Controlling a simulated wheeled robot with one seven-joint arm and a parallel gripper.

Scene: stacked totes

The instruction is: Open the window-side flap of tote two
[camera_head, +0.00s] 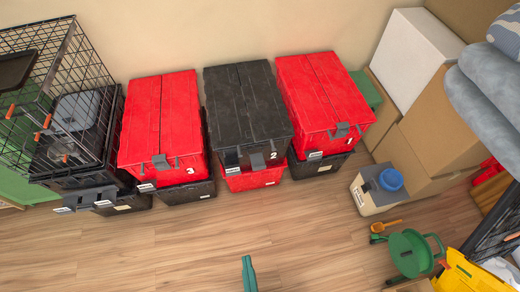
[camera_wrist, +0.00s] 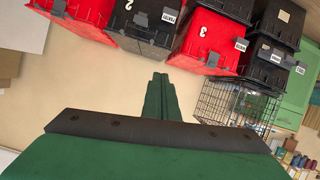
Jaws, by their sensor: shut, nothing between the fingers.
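Tote two (camera_head: 246,100) is the black tote marked "2", in the middle of the upper row in the head view. Its two lid flaps look shut, meeting along a seam that runs front to back. A grey latch (camera_head: 257,161) is on its front. Tote two (camera_wrist: 145,22) also shows upside down at the top of the wrist view, partly cut off. No window shows, so I cannot tell which flap is window-side. My gripper (camera_head: 249,274) has green fingers, shut and empty, over the floor in front of the totes. Its fingers (camera_wrist: 160,88) also show in the wrist view.
Tote two rests on a red tote (camera_head: 254,180). Red tote three (camera_head: 162,120) stands close at its left and red tote one (camera_head: 322,95) at its right. A wire crate (camera_head: 62,90) is far left.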

